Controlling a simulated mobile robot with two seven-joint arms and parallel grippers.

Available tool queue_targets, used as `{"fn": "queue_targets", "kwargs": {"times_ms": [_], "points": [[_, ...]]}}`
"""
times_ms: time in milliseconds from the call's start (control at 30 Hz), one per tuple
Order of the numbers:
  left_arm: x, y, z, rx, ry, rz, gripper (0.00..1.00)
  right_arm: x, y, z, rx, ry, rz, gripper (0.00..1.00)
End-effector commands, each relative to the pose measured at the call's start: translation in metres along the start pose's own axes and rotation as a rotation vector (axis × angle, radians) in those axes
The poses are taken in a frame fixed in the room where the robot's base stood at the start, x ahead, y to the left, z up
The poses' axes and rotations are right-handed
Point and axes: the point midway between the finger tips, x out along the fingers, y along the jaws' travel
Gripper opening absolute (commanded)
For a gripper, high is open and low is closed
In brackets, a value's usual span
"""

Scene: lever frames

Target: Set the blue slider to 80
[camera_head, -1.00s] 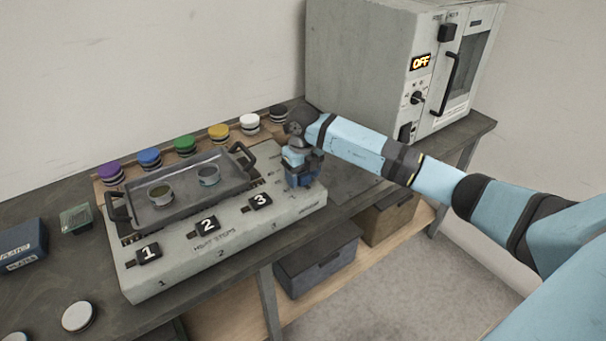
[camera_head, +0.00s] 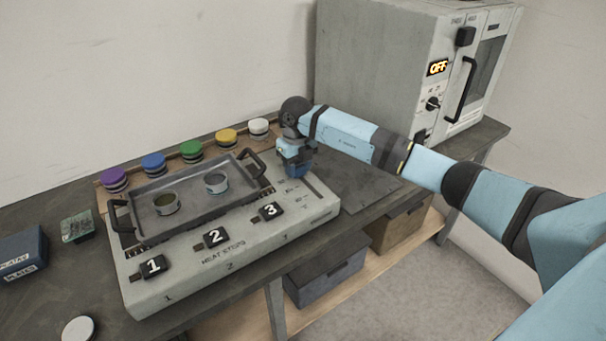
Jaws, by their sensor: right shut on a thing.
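The grey heat-step panel (camera_head: 312,210) lies on the bench, with a marked scale (camera_head: 290,190) at its right end. My right gripper (camera_head: 297,167) points down at the back part of this scale. It is shut on a darker blue block (camera_head: 299,171), which looks like the blue slider's knob. The fingers and wrist hide much of the knob and its track. The scale's numbers are too small to read, so I cannot tell the slider's value. My left gripper is not in view.
A dark tray (camera_head: 190,208) with two small dishes sits on the panel, left of my gripper. Black blocks marked 1 (camera_head: 152,266), 2 (camera_head: 216,238) and 3 (camera_head: 271,211) line the front. Coloured-lid jars stand behind. An oven (camera_head: 385,70) reading OFF stands at the right.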

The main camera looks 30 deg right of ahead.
Motion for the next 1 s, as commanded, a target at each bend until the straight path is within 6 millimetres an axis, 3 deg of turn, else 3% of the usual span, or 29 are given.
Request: {"fn": "queue_targets", "kwargs": {"times_ms": [367, 400, 500, 800, 1000], "points": [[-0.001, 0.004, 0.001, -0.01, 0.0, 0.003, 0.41, 0.0, -0.001, 0.005, 0.002, -0.007, 0.0, 0.0], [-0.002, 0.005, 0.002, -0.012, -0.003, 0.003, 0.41, 0.0, -0.001, 0.005, 0.002, -0.006, -0.001, 0.49], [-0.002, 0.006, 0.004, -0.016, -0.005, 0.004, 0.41, 0.0, 0.0, 0.004, 0.002, -0.005, -0.001, 0.66], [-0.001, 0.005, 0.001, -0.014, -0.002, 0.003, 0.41, -0.001, 0.0, 0.004, 0.001, -0.003, -0.001, 0.66], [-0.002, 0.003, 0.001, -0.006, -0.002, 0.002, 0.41, -0.028, 0.0, 0.004, 0.0, -0.005, -0.001, 0.66]]}}
